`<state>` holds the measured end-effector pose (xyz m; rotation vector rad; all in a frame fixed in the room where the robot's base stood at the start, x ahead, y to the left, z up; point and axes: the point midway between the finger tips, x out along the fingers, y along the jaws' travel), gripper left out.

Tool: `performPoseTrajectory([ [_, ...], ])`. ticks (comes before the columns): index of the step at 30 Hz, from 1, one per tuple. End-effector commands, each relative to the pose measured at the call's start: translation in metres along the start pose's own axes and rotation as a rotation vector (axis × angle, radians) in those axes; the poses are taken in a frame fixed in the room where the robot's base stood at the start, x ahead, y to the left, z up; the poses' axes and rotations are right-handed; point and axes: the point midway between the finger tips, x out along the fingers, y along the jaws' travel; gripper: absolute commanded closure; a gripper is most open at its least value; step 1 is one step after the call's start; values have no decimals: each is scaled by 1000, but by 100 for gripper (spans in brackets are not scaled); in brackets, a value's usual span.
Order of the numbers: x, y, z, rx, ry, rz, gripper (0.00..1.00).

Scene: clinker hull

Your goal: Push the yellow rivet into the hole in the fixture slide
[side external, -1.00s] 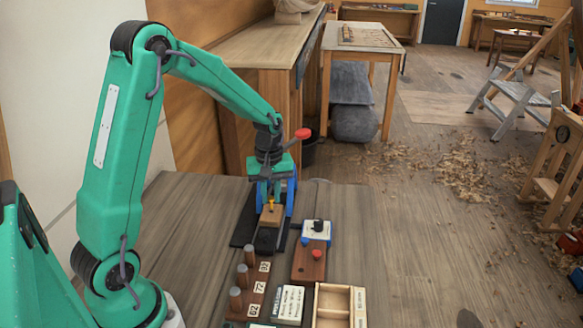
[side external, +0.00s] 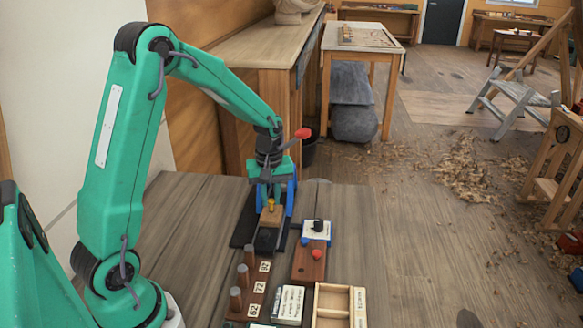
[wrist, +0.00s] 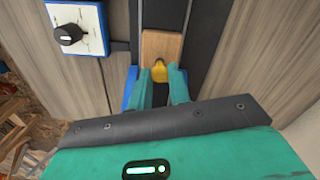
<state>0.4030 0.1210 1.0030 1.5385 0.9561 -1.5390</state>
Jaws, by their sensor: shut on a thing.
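The yellow rivet (side external: 271,204) is held between the fingertips of my gripper (side external: 269,198), over the wooden block of the fixture slide (side external: 271,216). In the wrist view the rivet (wrist: 159,71) shows between the two green fingers of my gripper (wrist: 161,76), at the near end of the wooden slide block (wrist: 161,46). The hole itself is hidden, and I cannot tell how deep the rivet sits.
A blue and white box with a black knob (side external: 317,231) stands right of the fixture; it also shows in the wrist view (wrist: 76,30). Wooden pegs (side external: 236,297), number labels and a divided wooden tray (side external: 333,312) are nearer. The bench left of the fixture is clear.

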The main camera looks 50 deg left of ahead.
Motion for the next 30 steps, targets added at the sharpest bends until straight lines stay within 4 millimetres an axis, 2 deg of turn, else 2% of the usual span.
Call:
performPoseTrajectory([
  [29,14,0,0,0,0,0,100],
  [30,14,0,0,0,0,0,74],
])
